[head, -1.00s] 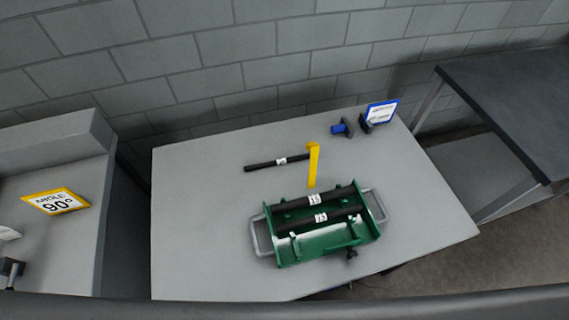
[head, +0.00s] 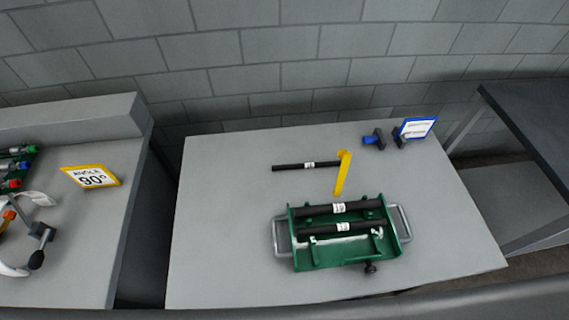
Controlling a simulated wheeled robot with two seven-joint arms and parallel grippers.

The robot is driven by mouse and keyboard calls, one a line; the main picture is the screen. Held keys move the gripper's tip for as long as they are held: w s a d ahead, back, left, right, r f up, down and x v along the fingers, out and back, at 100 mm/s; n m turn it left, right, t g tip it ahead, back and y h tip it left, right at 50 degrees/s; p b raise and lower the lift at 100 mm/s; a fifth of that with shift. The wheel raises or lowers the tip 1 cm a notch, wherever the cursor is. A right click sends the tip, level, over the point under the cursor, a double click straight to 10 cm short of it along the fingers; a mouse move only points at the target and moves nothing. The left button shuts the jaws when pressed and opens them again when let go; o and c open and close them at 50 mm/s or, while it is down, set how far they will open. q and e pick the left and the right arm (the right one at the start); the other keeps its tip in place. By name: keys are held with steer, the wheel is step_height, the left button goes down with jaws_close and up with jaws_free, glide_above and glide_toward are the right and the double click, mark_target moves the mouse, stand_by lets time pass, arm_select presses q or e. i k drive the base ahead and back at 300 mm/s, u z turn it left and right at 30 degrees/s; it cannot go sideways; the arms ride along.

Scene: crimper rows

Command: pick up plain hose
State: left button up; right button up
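A black hose with a white label (head: 290,166) lies on the grey table behind the green tray, with its right end close to a yellow upright piece (head: 342,172). Two more black hoses with white labels, a rear one (head: 315,210) and a front one (head: 320,229), lie side by side in the green tray (head: 335,259). The labels are too small to read, so I cannot tell which hose is the plain one. Neither of my grippers is in view.
The tray has grey side handles (head: 281,237). A blue-handled tool (head: 374,138) and a blue-framed sign (head: 417,128) stand at the table's back right. A left bench holds a yellow "ANGLE 90°" sign (head: 91,177) and tools. A dark table (head: 530,115) stands right. The grey table's left side (head: 220,230) is clear.

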mark_target(331, 162)
steer(key=u, duration=0.6)
steer(key=k, duration=0.95)
steer(key=z, duration=1.7)
